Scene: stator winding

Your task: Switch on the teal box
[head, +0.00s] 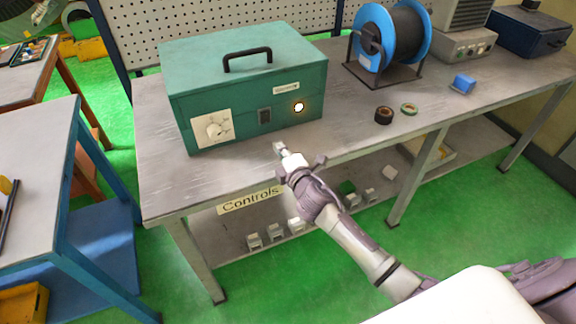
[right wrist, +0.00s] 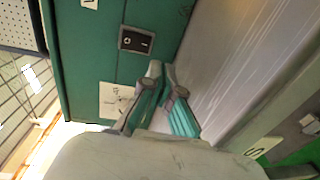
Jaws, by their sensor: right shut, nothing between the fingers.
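The teal box (head: 240,75) stands on the grey workbench with a black handle on its lid. Its front has a white dial plate (head: 212,128), a dark rocker switch (head: 264,115) and a round lamp (head: 298,106) that glows yellowish white. My right gripper (head: 280,148) is shut and empty, in front of the box and below the switch in the picture. In the right wrist view the fingertips (right wrist: 163,72) are close to the switch (right wrist: 136,41), with a visible gap. The dial plate (right wrist: 115,100) is partly hidden by the gripper. My left gripper is not in view.
A blue cable spool (head: 372,40) stands right of the box. A lower shelf marked "Controls" holds several small parts.

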